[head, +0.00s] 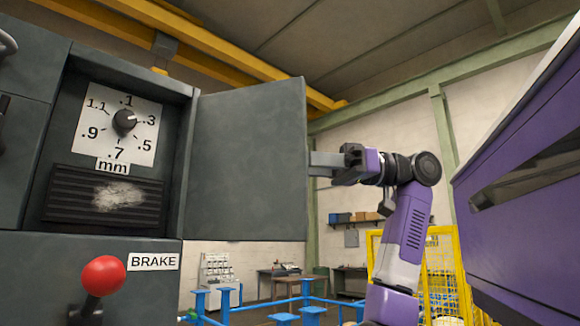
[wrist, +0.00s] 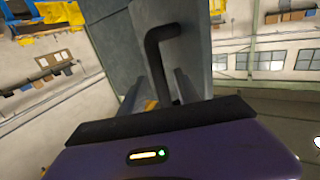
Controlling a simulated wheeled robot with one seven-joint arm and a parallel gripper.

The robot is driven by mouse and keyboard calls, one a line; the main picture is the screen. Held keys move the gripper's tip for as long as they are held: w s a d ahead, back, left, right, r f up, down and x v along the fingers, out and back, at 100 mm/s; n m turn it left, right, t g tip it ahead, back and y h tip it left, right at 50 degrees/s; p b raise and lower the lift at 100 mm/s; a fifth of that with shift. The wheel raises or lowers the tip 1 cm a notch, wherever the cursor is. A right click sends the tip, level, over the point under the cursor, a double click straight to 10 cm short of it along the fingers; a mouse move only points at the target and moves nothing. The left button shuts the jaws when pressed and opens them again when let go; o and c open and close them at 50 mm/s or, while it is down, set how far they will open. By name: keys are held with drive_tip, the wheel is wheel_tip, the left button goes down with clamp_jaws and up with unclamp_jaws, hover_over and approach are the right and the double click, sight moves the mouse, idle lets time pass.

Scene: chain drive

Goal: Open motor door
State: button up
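The grey motor door (head: 250,160) stands swung open to the right of the cabinet in the head view, its flat side facing the camera. In the wrist view the door (wrist: 205,60) rises ahead with a bent black handle (wrist: 158,60) on it. My gripper (head: 318,164) is at the door's free edge; its fingertips are partly hidden behind the door. In the wrist view my gripper's two grey fingers (wrist: 160,88) stand apart, on either side of the handle's lower part. A gap shows between the left finger and the handle.
The opened recess shows a dial (head: 124,122) with numbers and a dark ribbed panel (head: 105,198). A red-knobbed lever (head: 103,276) sticks out below, beside a BRAKE label (head: 153,262). A purple surface (head: 520,210) fills the right side. Blue railings (head: 285,308) stand behind.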

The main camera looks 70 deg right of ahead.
drive_tip(key=b+v, duration=0.1)
drive_tip(key=v, duration=0.4)
drive_tip(key=shift+s+d, duration=0.2)
drive_tip(key=shift+s, duration=0.05)
idle(0.3)
